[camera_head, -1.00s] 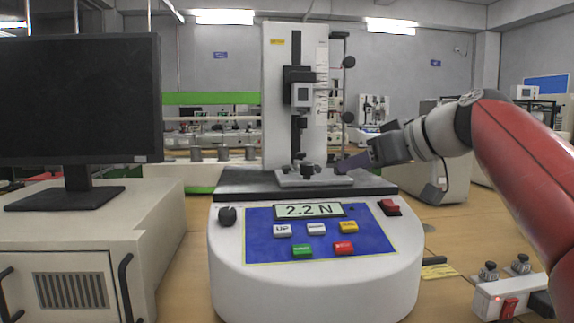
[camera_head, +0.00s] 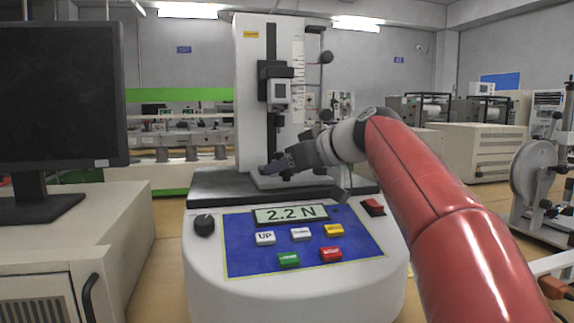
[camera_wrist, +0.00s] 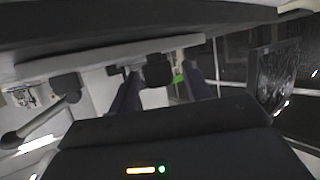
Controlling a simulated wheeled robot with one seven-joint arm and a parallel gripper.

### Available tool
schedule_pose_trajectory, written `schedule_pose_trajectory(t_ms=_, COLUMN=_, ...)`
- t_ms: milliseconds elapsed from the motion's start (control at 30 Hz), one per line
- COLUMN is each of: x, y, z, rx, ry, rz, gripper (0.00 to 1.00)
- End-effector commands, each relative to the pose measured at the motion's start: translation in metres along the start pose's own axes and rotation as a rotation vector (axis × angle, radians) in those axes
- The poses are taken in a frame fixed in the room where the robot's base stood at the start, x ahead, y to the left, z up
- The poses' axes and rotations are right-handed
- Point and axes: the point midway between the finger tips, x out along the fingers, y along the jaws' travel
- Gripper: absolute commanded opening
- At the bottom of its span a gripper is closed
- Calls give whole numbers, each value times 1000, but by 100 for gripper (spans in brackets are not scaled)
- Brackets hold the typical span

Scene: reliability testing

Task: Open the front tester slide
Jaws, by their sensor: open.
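The tester has a rounded white base (camera_head: 290,295) with a blue button panel and a display reading 2.2 N. Its white upright column (camera_head: 252,100) carries a dark carriage with a grey block (camera_head: 280,92). A light grey slide plate (camera_head: 262,182) lies on the dark top (camera_head: 215,188) at the column's foot. My gripper (camera_head: 268,168) is open, pointing left in front of the column's foot, and hides most of the plate and its clamp parts. In the wrist view, a dark knob (camera_wrist: 158,73) appears between the two open fingers (camera_wrist: 163,92); contact cannot be told.
A black monitor (camera_head: 60,90) stands on a white cabinet (camera_head: 110,215) at left. A dark knob (camera_head: 203,225) and red switch (camera_head: 373,207) sit on the tester. A machine with a reel (camera_head: 535,175) stands at far right.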

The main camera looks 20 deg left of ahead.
Motion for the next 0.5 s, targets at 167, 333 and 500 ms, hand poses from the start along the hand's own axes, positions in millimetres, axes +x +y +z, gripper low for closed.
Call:
schedule_pose_trajectory(t_ms=167, x=0, y=0, z=0, rx=0, ry=0, rz=0, gripper=49)
schedule_pose_trajectory(t_ms=333, x=0, y=0, z=0, rx=0, ry=0, rz=1, gripper=28)
schedule_pose_trajectory(t_ms=500, x=0, y=0, z=0, rx=0, ry=-1, rz=1, gripper=5)
